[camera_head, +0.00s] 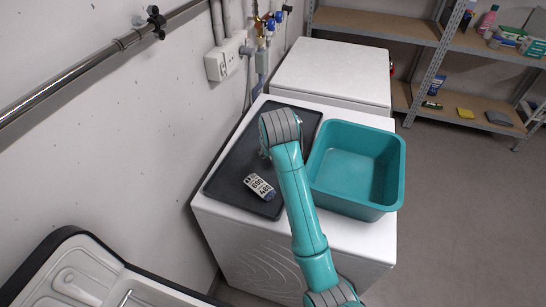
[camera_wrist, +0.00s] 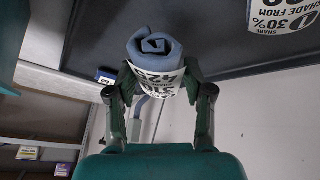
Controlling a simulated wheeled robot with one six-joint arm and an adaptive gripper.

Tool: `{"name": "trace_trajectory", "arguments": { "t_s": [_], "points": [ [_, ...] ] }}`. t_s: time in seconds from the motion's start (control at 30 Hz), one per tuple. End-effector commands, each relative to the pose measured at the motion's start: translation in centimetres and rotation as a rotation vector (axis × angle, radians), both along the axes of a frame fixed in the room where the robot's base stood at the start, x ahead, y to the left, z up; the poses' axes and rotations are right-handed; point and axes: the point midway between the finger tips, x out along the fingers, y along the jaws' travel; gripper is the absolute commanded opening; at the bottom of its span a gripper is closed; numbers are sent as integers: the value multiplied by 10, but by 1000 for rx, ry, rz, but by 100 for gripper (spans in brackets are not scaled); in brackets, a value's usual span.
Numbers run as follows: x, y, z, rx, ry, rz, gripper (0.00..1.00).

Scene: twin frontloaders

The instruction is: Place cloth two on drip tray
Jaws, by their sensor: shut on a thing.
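The dark drip tray (camera_head: 228,172) lies on top of the front white machine. A rolled cloth with a white printed band (camera_head: 260,187) lies on the tray's front part. In the wrist view, my gripper (camera_wrist: 160,76) is shut on another rolled blue-grey cloth (camera_wrist: 150,45) with a printed band, pinched from both sides. The dark tray surface (camera_wrist: 225,40) shows behind it, and the band of the lying cloth (camera_wrist: 284,14) shows at the top right. In the head view my arm hides the gripper and the held cloth. I cannot tell whether the held cloth touches the tray.
A teal tub (camera_head: 357,168), empty inside as far as seen, stands right of the tray. A second white machine (camera_head: 333,75) stands behind. Pipes and valves (camera_head: 266,30) run along the wall. Metal shelves (camera_head: 460,100) with goods stand at the back right.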

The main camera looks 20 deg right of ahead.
Motion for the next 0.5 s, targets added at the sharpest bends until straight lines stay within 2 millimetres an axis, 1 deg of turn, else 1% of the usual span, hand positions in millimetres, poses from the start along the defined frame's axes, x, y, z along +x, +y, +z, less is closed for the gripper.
{"name": "trace_trajectory", "arguments": {
  "t_s": [0.17, 0.37, 0.5],
  "points": [
    [-1, 0, -12, 0, 2, 0, 10],
    [-1, 0, -38, -1, 2, 1, 10],
    [0, 0, -41, 0, -1, 0, 10]
  ]
}}
